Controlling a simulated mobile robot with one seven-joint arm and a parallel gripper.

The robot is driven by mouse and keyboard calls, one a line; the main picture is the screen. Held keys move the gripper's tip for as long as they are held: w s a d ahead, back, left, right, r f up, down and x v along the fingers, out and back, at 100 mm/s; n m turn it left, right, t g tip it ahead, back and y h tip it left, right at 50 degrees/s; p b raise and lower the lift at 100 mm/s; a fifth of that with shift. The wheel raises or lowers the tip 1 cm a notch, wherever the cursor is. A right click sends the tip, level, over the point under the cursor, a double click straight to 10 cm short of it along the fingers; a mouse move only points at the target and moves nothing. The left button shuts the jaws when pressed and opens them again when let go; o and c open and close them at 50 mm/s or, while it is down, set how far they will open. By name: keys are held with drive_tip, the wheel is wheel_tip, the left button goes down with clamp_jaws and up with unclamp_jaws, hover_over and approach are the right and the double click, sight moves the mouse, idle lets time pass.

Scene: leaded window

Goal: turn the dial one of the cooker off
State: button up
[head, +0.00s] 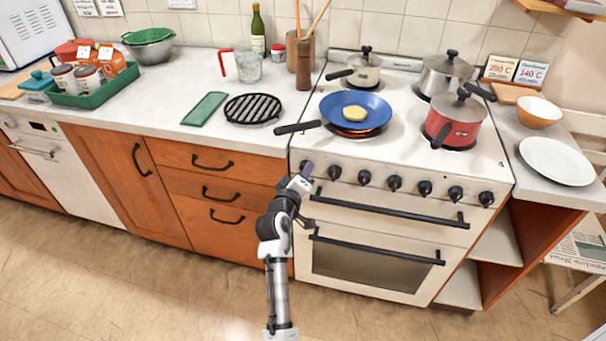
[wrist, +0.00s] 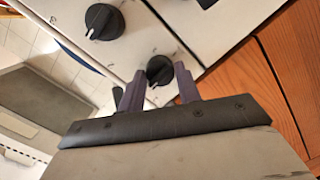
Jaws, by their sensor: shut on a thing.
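The white cooker (head: 345,215) has a row of several black dials along its front. My gripper (head: 306,172) reaches up to the leftmost dial, which it mostly hides in the head view. In the wrist view this dial (wrist: 160,69) sits between the two purple fingers of my gripper (wrist: 158,82), which are shut on it. The neighbouring dial (head: 334,173) is free; it also shows in the wrist view (wrist: 103,21). A blue pan (head: 372,103) with a yellow patty stands on the front left burner, which glows orange beneath it.
A red pot (head: 453,120), a grey pot (head: 447,72) and a cream pot (head: 366,68) stand on the cooker. The blue pan's handle (head: 297,128) juts left over the counter. Oven handles (head: 388,208) run below the dials. The floor in front is clear.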

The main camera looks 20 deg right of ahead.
drive_tip(key=o, duration=0.9)
drive_tip(key=shift+o, duration=0.2)
drive_tip(key=b+v, duration=0.3)
drive_tip(key=v, duration=1)
drive_tip(key=shift+s+a, duration=0.2)
drive_tip(key=shift+s, duration=0.15)
